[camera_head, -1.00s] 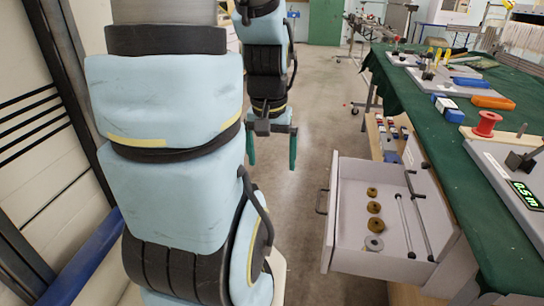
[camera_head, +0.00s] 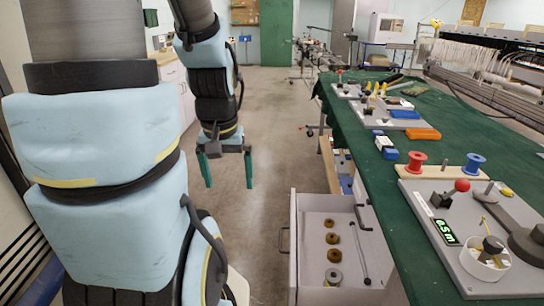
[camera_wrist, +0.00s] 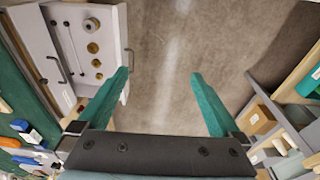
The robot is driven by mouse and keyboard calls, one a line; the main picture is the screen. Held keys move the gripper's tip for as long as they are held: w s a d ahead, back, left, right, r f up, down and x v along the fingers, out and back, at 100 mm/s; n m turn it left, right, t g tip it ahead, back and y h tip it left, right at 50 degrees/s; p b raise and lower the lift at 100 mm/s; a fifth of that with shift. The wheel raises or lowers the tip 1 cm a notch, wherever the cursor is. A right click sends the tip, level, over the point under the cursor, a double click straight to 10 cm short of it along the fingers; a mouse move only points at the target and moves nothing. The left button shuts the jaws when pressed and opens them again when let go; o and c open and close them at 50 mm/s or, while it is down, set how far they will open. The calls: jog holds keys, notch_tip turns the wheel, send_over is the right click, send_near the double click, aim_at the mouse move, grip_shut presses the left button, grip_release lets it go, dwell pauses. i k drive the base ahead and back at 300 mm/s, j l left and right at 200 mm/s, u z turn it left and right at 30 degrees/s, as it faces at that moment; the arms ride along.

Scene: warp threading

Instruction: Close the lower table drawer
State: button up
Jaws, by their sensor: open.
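The lower table drawer (camera_head: 314,279) is pulled out from under the green-covered table (camera_head: 438,213). It is light grey, with a dark handle (camera_head: 283,240) on its front, at the left in the head view. Inside it lie several brass and grey rings (camera_head: 332,238) and dark rods (camera_head: 362,217). My gripper (camera_head: 226,172) is open and empty, with green fingers pointing down over the floor, left of and beyond the drawer. It also shows in the wrist view (camera_wrist: 160,80).
On the table are a red spool (camera_head: 416,163), a blue spool (camera_head: 474,164), an orange block (camera_head: 422,134) and several grey boards. The aisle floor (camera_head: 262,130) is clear.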

aim_at(308, 263)
jog(key=l+u, duration=0.15)
jog(key=u, duration=0.25)
jog(key=l+u, duration=0.15)
jog(key=u, duration=0.3)
jog(key=l+u, duration=0.1)
jog(key=u, duration=0.3)
jog(key=l+u, duration=0.15)
jog(key=u, duration=0.3)
jog(key=k, duration=0.05)
